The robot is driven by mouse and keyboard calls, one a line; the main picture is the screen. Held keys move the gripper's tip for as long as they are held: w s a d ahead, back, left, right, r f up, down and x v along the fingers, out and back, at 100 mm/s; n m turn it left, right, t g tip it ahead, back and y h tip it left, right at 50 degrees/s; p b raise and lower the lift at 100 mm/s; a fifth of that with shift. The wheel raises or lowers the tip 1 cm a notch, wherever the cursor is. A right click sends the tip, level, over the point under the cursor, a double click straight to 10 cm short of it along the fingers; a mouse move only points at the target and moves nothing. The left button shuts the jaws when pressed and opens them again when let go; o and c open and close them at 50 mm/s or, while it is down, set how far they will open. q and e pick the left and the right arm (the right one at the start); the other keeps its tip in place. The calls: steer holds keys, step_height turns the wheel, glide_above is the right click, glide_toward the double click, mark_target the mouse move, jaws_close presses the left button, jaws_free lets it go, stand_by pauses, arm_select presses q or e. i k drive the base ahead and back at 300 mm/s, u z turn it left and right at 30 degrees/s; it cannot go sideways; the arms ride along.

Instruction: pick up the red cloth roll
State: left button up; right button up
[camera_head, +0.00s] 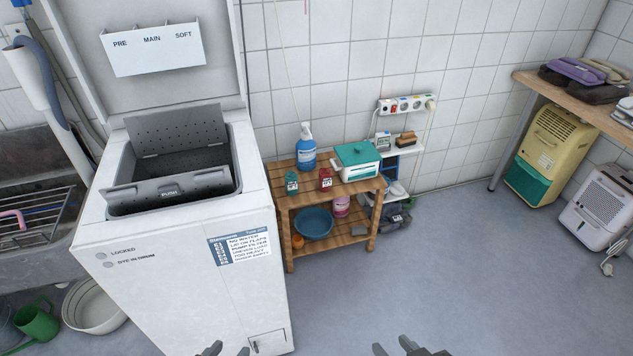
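I cannot make out a red cloth roll anywhere in the head view. The clearest red item is a small red labelled container (326,180) on top of the wooden shelf, which looks like a jar or bottle and not cloth. My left gripper (228,351) shows only its fingertips at the bottom edge, in front of the washing machine, apart and empty. My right gripper (394,347) shows at the bottom edge over the floor, fingers apart and empty.
The open top-loading washer (190,270) stands at left. The wooden shelf (282,197) holds a blue spray bottle (306,150), a teal-lidded box (357,160) and a blue basin (313,223). A bench (560,97) at right bears folded dark and purple items. The middle floor is clear.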

mark_target(326, 180)
steer(key=z, duration=1.25)
steer(key=i, duration=2.25)
steer(key=u, duration=1.15)
